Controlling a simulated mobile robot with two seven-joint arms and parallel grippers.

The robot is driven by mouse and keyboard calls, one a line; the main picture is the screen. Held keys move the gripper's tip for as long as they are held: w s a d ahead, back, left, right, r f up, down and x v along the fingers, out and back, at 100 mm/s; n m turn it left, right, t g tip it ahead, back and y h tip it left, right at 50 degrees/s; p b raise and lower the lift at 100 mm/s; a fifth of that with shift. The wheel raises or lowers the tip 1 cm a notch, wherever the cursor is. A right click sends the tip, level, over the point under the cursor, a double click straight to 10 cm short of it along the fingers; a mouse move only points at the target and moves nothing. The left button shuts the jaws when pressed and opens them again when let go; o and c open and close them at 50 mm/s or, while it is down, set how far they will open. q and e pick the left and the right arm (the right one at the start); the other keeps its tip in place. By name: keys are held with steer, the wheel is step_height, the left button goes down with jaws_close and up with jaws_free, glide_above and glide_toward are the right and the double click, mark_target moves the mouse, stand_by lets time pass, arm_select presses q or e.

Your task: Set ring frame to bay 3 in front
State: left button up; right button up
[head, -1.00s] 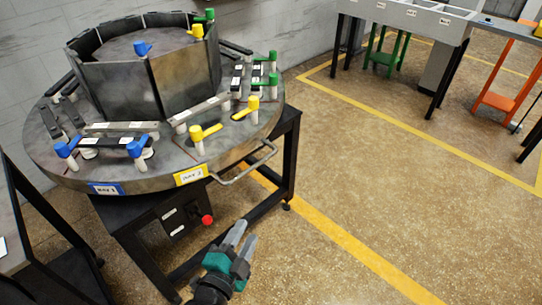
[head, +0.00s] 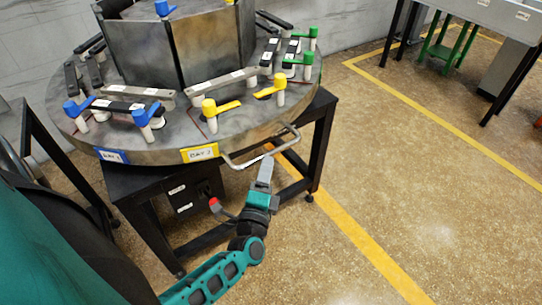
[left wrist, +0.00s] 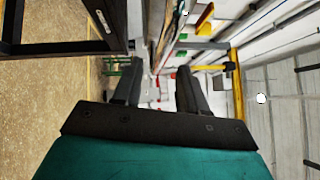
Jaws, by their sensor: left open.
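The ring frame (head: 170,152) is a round grey turntable with a panelled drum (head: 215,50) in its middle. A blue label reading Bay 1 (head: 112,156) and a yellow label reading Bay 2 (head: 200,152) are on its near rim. Green-handled clamps (head: 300,60) stand on the right side; no Bay 3 label shows. A bent metal handle (head: 236,165) sticks out from the rim right of the yellow label. My left gripper (head: 267,162) is open, its fingers close to this handle; contact cannot be told. Its two fingers also show in the left wrist view (left wrist: 160,75). My right gripper is not in view.
A dark table frame (head: 318,150) carries the turntable, with a red button (head: 214,204) on its front. A grey bench (head: 490,20) stands at the back right, with a green stool (head: 447,50) by it. The floor on the right is clear, with yellow lines.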

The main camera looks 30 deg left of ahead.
mark_target(270, 153)
arm_select(q)
steer(key=b+x, duration=0.2)
steer(key=x, duration=0.4)
steer(key=shift+c, duration=0.2)
jaws_close()
stand_by(0.4)
